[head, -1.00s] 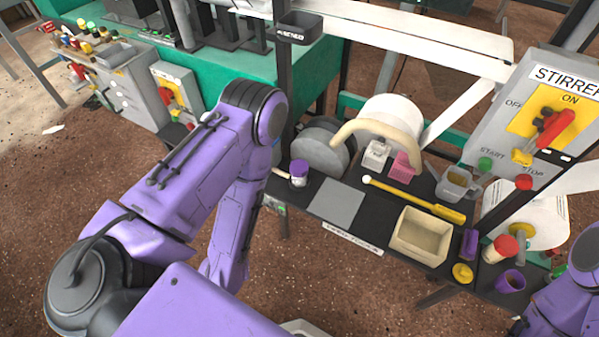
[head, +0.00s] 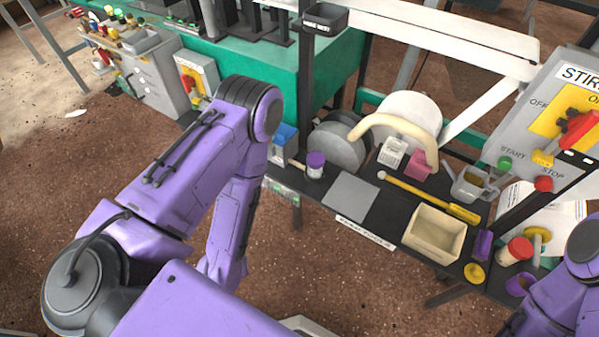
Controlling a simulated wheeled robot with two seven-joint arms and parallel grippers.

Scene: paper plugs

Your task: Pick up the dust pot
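No pot in the head view has a label I can read as the dust pot. A small white pot with a purple lid (head: 315,167) stands upright at the left end of the black bench. A pot with a red lid (head: 515,250) stands near the bench's right end, with a purple cup (head: 519,284) below it. My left arm fills the left and middle foreground, but its gripper is hidden. My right arm shows only at the lower right edge, and its gripper is out of view.
The black bench (head: 391,213) also holds a cream box (head: 435,235), a yellow rod (head: 425,196), a grey jug (head: 470,185) and a grey plate (head: 351,196). The stirrer switch box (head: 540,120) stands at the right. A grey bin (head: 325,19) hangs on a post.

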